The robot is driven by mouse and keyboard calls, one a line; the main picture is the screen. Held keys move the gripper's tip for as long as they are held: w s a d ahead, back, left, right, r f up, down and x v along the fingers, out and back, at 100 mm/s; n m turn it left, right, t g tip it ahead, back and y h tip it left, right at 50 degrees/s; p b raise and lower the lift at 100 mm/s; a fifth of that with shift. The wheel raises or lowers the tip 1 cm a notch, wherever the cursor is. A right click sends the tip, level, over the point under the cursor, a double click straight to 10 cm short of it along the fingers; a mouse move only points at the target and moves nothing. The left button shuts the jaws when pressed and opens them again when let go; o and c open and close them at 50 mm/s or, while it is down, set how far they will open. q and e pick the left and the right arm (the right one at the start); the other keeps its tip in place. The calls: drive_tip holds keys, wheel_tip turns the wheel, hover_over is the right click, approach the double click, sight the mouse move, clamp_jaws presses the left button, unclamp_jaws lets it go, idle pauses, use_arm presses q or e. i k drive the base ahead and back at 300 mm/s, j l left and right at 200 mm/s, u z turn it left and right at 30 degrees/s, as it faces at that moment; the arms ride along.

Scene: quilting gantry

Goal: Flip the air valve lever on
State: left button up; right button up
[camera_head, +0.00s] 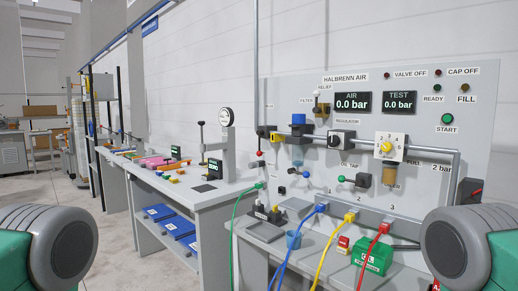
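The grey air panel (290,90) stands at the right, headed HALBRENN AIR. Its AIR display (352,103) and TEST display (400,103) both read 0.0 bar. A small lever with a red knob (259,153) hangs at the panel's left end, below a yellow and black fitting (263,132). Two more small levers show lower down, one with a blue knob (306,175) and one with a green knob (341,178). No label clearly names the air valve lever. Neither gripper is in view; only rounded grey and green parts of my arms show at the lower corners.
Floor at left is clear.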

sight(260, 133)
drive_tip(key=i+j, duration=0.4)
drive_tip(key=i+j+z, duration=0.15)
drive_tip(key=i+j, duration=0.55)
drive_tip(key=j, duration=0.2)
drive_tip(key=i+j+z, duration=0.15)
drive_tip(key=i+j, duration=0.55)
drive_tip(key=j, duration=0.25)
drive_tip(key=z, duration=0.05)
